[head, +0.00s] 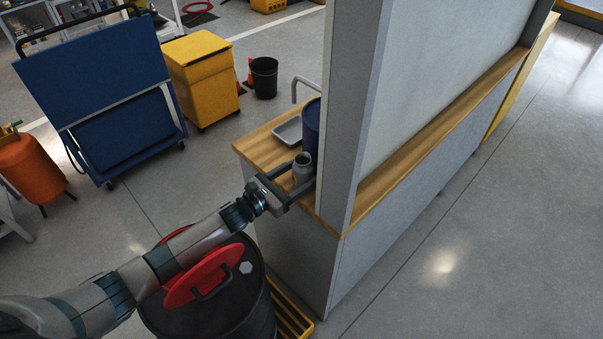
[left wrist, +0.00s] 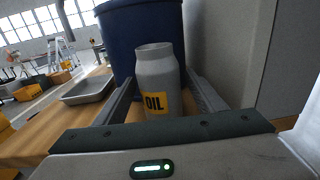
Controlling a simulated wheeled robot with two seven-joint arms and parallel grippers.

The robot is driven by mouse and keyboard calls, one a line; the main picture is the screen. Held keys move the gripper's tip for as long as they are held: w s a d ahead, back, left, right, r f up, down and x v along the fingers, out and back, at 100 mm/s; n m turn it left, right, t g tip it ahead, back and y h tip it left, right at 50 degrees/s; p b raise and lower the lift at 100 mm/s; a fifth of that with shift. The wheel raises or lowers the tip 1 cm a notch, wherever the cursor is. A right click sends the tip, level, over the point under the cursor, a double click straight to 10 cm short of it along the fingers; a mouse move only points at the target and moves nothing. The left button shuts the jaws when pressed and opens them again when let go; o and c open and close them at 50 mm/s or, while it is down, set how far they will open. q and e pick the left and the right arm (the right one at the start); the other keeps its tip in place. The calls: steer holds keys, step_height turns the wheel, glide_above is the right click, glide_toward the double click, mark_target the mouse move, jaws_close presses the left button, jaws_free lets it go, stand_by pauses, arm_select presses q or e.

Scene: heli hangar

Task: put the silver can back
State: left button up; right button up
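The silver can (head: 302,168) is a grey metal bottle shape with a narrower neck. In the left wrist view the can (left wrist: 157,75) shows a yellow OIL label and looks upright. It is near the end of the wooden counter (head: 258,148), in front of a blue bin (left wrist: 130,30). My left gripper (head: 304,173) is open, with one finger on each side of the can. The fingers look spread wider than the can, and I cannot make out clear contact. The can's base is partly hidden. My right gripper is not in view.
A grey tray (head: 288,131) lies on the counter beside the blue bin. A tall grey partition (head: 350,110) rises close to the right of the can. A dark drum with a red lid (head: 205,272) stands below my left arm. A yellow cabinet (head: 201,80) is farther back.

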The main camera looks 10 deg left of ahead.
mark_target(295, 177)
arm_select(q)
steer(key=shift+r, duration=0.2)
steer(key=shift+p+v, duration=0.8)
steer(key=shift+v, duration=2.95)
